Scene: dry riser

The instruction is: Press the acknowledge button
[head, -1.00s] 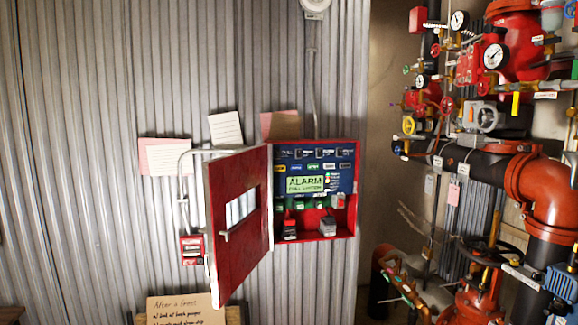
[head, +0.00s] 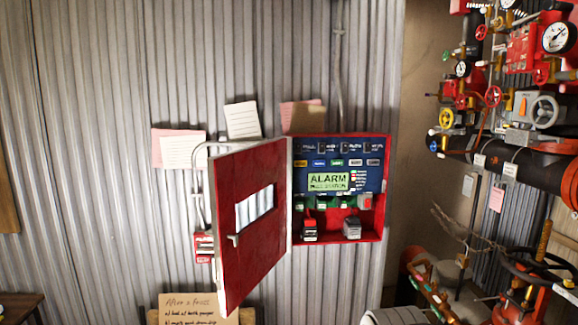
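The red alarm panel box (head: 384,200) hangs on the corrugated wall. Its red door (head: 249,264), with a small window and a handle, stands open to the left. Inside is a blue control face (head: 373,176) with a green display (head: 328,181) reading ALARM and a pull station line. A row of small coloured buttons (head: 337,163) sits above the display; their labels are too small to read, so I cannot tell which is acknowledge. My gripper is not clearly in view; a pale rounded shape shows at the bottom edge.
Red and black pipes with valves and gauges (head: 555,37) crowd the right side. Papers (head: 242,121) are fixed to the wall above the door. A handwritten sign (head: 200,307) stands below it. A red pull station (head: 204,246) is partly behind the door. Two dark-based blocks sit in the box bottom.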

